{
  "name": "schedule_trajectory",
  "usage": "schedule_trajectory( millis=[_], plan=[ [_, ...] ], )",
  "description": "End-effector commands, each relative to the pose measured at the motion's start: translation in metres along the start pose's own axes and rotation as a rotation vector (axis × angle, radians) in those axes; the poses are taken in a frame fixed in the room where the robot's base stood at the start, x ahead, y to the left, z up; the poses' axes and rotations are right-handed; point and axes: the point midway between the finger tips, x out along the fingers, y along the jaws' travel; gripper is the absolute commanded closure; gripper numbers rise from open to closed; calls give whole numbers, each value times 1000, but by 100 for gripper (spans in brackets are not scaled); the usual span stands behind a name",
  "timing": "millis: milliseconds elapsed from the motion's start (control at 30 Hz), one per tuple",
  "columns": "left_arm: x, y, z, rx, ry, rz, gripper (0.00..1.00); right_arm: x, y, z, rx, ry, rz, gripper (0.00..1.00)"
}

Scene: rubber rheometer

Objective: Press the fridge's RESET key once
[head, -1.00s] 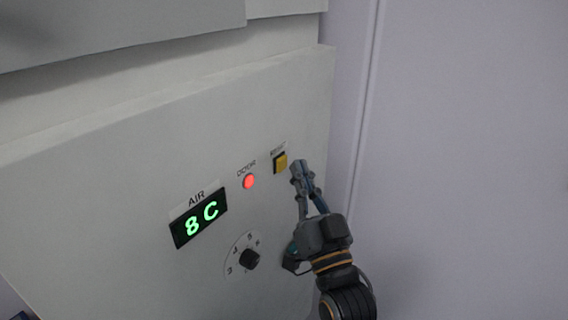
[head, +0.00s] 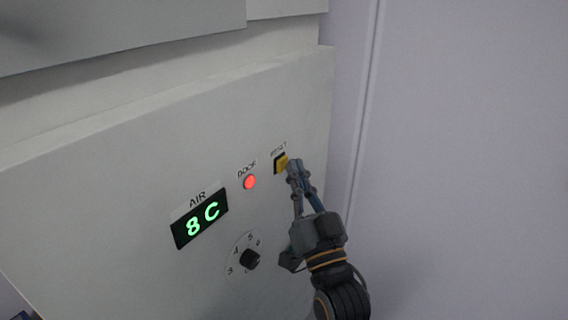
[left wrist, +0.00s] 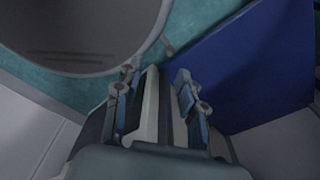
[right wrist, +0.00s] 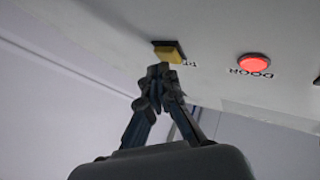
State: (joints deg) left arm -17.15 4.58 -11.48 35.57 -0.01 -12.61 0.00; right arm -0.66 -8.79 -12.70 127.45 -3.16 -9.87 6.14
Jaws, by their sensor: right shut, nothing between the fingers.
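The yellow RESET key (head: 281,162) sits in a dark frame on the fridge's pale panel (head: 120,165), under a RESET label. My right gripper (head: 294,165) is shut and empty, its fingertips at the key's right edge in the head view. In the right wrist view the key (right wrist: 168,53) is just beyond the closed fingertips (right wrist: 158,72), which overlap its lower edge. I cannot tell whether they touch it. My left gripper (left wrist: 155,95) shows only in the left wrist view, with its fingers apart.
On the panel are a lit red DOOR lamp (head: 249,182), an AIR display (head: 201,217) reading 8 C and a black dial (head: 250,258). A plain pale wall (head: 460,150) lies to the right. A blue panel (left wrist: 250,65) is near my left gripper.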

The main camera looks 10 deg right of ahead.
Motion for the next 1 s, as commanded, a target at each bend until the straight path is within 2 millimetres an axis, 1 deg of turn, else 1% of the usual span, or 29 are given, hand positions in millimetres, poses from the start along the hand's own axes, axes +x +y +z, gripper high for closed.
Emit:
schedule_trajectory(
  millis=[1000],
  plan=[
    [-2, 0, 1, 0, -2, 0, 60, 7, -5, 4, 1, 0, 0, 100]
  ],
)
